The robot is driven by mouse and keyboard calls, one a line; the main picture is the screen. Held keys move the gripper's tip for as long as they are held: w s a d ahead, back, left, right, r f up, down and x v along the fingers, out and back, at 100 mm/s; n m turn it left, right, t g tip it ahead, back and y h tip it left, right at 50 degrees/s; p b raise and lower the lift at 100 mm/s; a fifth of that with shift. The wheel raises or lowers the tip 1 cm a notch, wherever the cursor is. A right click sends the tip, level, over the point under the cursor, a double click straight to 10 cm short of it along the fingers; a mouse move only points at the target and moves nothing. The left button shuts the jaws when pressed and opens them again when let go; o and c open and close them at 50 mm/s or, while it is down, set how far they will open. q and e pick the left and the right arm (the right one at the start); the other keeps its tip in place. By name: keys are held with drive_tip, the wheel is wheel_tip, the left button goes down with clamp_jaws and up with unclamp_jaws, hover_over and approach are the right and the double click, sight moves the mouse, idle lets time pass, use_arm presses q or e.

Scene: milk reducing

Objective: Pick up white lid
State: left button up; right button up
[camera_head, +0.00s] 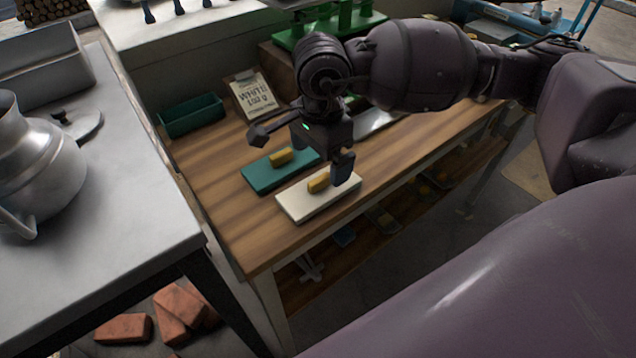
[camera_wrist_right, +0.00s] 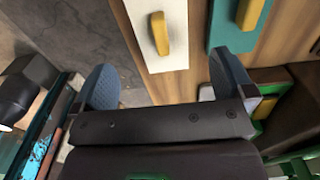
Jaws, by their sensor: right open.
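The white lid (camera_head: 300,208) is a flat white slab with a yellow handle (camera_head: 319,182). It lies flat on the wooden table near its front edge. It also shows at the top of the right wrist view (camera_wrist_right: 148,48), with its handle (camera_wrist_right: 160,33) upright in the picture. My right gripper (camera_head: 325,156) is open and empty, pointing down above the lids, and partly overlaps the white lid's far end in the head view. In the right wrist view the lid lies beyond the spread fingers (camera_wrist_right: 163,80), apart from them. My left gripper is not in view.
A teal lid (camera_head: 262,180) with a yellow handle lies just behind the white one. A green tray (camera_head: 192,117) and a paper sign (camera_head: 253,95) stand farther back on the wooden table (camera_head: 240,225). A metal table (camera_head: 120,240) with a jug (camera_head: 40,160) is at left.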

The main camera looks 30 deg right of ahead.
sight(321, 177)
drive_tip(key=shift+w+d+f, duration=0.1)
drive_tip(key=shift+f, duration=3.45)
drive_tip(key=c, duration=0.9)
